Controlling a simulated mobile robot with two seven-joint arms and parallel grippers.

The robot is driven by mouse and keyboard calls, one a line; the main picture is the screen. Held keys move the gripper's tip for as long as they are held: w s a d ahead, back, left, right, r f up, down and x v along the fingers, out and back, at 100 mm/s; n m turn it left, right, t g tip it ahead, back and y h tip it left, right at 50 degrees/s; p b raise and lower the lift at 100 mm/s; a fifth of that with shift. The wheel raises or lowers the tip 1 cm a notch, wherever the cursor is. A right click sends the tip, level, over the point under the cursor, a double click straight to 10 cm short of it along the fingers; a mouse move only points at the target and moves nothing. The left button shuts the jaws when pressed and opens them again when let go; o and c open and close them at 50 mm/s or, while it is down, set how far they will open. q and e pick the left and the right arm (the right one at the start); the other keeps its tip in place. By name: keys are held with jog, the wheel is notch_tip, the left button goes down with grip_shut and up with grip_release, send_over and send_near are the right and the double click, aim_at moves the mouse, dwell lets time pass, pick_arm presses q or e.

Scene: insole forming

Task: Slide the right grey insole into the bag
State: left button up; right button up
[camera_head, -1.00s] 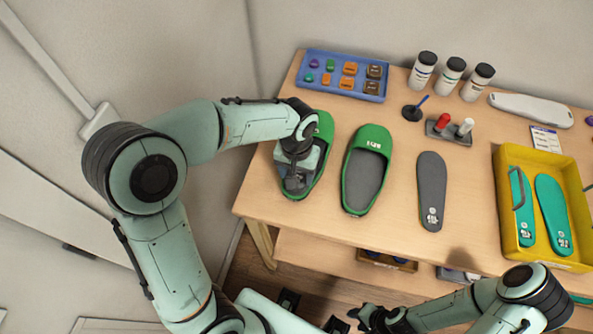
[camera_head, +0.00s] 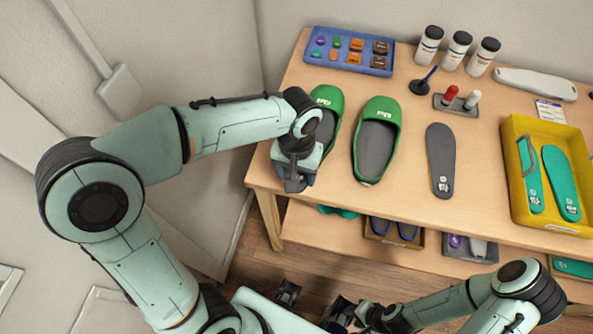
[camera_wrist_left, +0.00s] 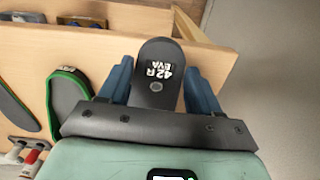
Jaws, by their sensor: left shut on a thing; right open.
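My left gripper (camera_head: 296,182) is at the table's front left edge, by the left green slipper (camera_head: 328,98). Its two blue fingers (camera_wrist_left: 158,88) are shut on the sides of a dark grey insole (camera_wrist_left: 156,55) marked 42R EVA, in the left wrist view. The arm hides part of the left slipper. A second green slipper (camera_head: 375,140) and another grey insole (camera_head: 440,148) lie to the right on the table; that insole's marking is too small to read. My right gripper (camera_head: 350,314) is low in front of the table, open. I see no bag that I can make out.
A yellow tray (camera_head: 514,192) with green insoles stands at the right. A blue tray (camera_head: 318,38) of small items and several bottles are at the back. Bins (camera_head: 378,238) sit on the lower shelf. Bare tabletop (camera_head: 480,150) shows between the grey insole and the yellow tray.

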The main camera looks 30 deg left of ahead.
pick_arm(q)
jog(key=shift+r+p, duration=1.3)
jog(key=shift+r, duration=0.9)
pick_arm(e)
jog(key=shift+w+r, duration=0.5)
jog(key=shift+r, duration=0.4)
jog(key=shift+w+r, duration=0.5)
jog(key=shift+r, duration=0.35)
pick_arm(q)
jog(key=shift+s, duration=0.1)
pick_arm(e)
jog(key=shift+s, duration=0.2)
